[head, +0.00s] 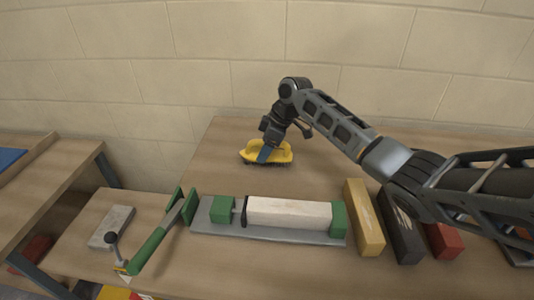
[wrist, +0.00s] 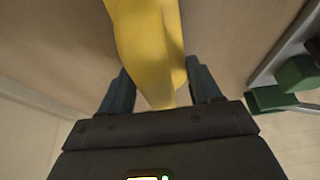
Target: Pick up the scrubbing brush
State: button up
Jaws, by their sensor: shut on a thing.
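The scrubbing brush (head: 252,150) has a yellow body with dark bristles underneath. In the head view it is at the back of the table, bristles down, at or just above the tabletop; I cannot tell if it touches. My gripper (head: 265,154) reaches down over it and is shut on its yellow body. In the wrist view the yellow brush (wrist: 148,45) runs up from between the two dark blue fingers of my gripper (wrist: 160,92), one on each side. The bristles are hidden there.
A grey-and-green clamp (head: 300,236) holding a pale block lies in front. Yellow (head: 364,215), dark (head: 400,228) and red (head: 443,240) blocks stand right of it. A green-handled tool (head: 150,248) and grey slab (head: 112,226) are left. A block wall closes the back.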

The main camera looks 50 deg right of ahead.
jog(key=shift+r, duration=0.2)
jog(key=shift+r, duration=0.2)
jog(key=v, duration=0.2)
jog(key=b+v, duration=0.1)
jog(key=shift+w+r, duration=0.2)
jog(key=shift+r, duration=0.3)
jog(key=s+d+r, duration=0.2)
jog(key=s+d+r+b, duration=0.1)
jog(key=s+d+r, duration=0.1)
jog(key=s+d, duration=0.1)
jog(key=s+d+r, duration=0.2)
jog(key=shift+s+d+r, duration=0.25)
jog(key=shift+s+d, duration=0.05)
jog(key=shift+d, duration=0.1)
